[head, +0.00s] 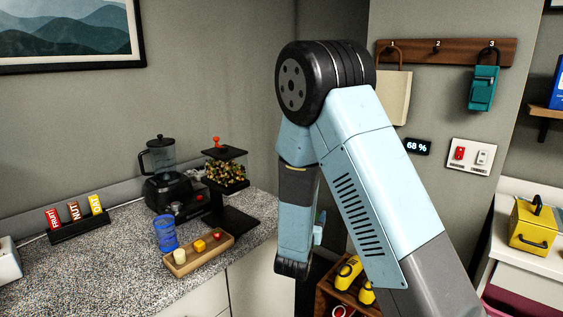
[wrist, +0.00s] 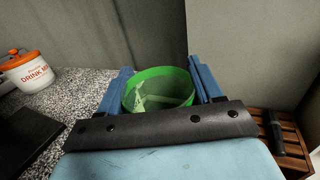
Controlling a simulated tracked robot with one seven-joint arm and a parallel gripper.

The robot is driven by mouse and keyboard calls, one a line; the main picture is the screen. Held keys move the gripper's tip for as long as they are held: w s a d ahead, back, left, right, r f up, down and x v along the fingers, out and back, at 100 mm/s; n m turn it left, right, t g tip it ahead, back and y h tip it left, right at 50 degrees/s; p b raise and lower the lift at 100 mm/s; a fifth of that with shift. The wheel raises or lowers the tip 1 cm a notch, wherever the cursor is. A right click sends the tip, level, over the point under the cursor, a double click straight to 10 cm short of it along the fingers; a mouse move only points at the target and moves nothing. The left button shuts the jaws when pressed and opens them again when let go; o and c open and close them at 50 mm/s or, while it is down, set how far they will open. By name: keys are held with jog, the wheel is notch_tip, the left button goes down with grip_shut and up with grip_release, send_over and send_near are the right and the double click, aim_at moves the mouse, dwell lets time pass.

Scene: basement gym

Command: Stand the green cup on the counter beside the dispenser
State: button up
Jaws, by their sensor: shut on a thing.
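In the wrist view, the green cup (wrist: 160,74) is between the blue fingers of my gripper (wrist: 160,86), which is shut on it. Its open rim faces up and I see into it; a dark bar of my gripper hides its lower part. The cup is right of the counter top in that view. The dispenser (head: 226,172) stands on the speckled counter (head: 110,262) in the head view, with a red knob, a clear hopper of mixed bits and a black base. In the head view, my arm hides most of my gripper, and I cannot make out the cup clearly.
A drink mix jar (wrist: 26,70) shows in the wrist view. A wooden crate (head: 325,290) holds yellow things.

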jog(key=w+d+f, duration=0.1)
jog(key=w+d, duration=0.3)
jog(key=d, duration=0.3)
jog(key=w+d+f, duration=0.1)
jog(key=w+d, duration=0.2)
jog(key=d, duration=0.4)
jog(key=shift+w+d+f, duration=0.25)
jog(key=shift+w, duration=0.15)
jog(key=shift+s, duration=0.1)
